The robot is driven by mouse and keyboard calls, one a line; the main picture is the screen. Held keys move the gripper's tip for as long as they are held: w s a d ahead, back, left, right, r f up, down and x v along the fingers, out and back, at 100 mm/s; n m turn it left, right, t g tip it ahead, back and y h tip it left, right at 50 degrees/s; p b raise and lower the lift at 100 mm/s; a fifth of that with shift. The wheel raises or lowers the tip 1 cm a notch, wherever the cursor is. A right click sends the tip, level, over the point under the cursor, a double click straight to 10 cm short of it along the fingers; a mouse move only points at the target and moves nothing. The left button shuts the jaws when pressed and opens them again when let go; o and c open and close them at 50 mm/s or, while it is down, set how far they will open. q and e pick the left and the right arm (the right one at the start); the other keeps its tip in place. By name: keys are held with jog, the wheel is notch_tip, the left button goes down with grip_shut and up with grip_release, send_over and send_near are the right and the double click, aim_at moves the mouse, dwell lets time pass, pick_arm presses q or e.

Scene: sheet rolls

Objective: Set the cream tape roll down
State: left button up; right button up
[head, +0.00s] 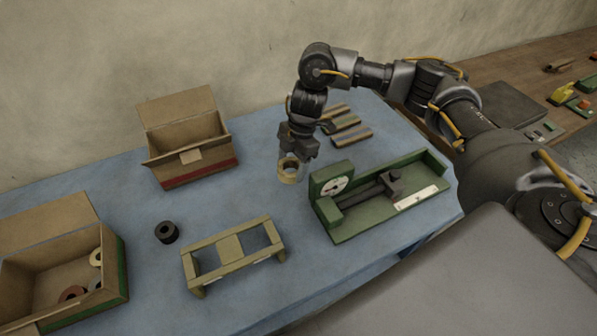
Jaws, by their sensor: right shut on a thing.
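The cream tape roll (289,172) is a short ring in the middle of the head view, over the blue table. My right gripper (291,158) points down with its fingers at the roll's upper rim, and it is shut on the roll. I cannot tell whether the roll's underside touches the table. My left gripper is not in this view.
A green fixture (385,210) stands right of the roll, and a tan wooden stand (232,245) is in front. A black roll (167,232) sits left. Open cardboard boxes stand at the back left (190,165) and front left (112,270). Several strips (345,122) lie behind.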

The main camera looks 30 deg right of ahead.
aim_at(297, 167)
jog(key=d+f, duration=0.1)
jog(key=w+f, duration=0.1)
jog(key=f, duration=0.1)
jog(key=d+f, duration=0.1)
jog(key=shift+w+d+f, duration=0.25)
jog(key=shift+w+d, duration=0.05)
jog(key=shift+w+d+f, duration=0.1)
jog(key=shift+d+f, duration=0.05)
jog(key=shift+d, duration=0.05)
jog(key=shift+w+d+f, duration=0.1)
jog(key=shift+d+f, duration=0.05)
jog(key=shift+f, duration=0.8)
jog(key=shift+w+d+f, duration=0.1)
jog(key=shift+f, duration=0.85)
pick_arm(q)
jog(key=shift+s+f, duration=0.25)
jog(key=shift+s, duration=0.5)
pick_arm(e)
jog(key=shift+s, duration=0.1)
jog(key=o, duration=1)
jog(key=shift+f, duration=0.1)
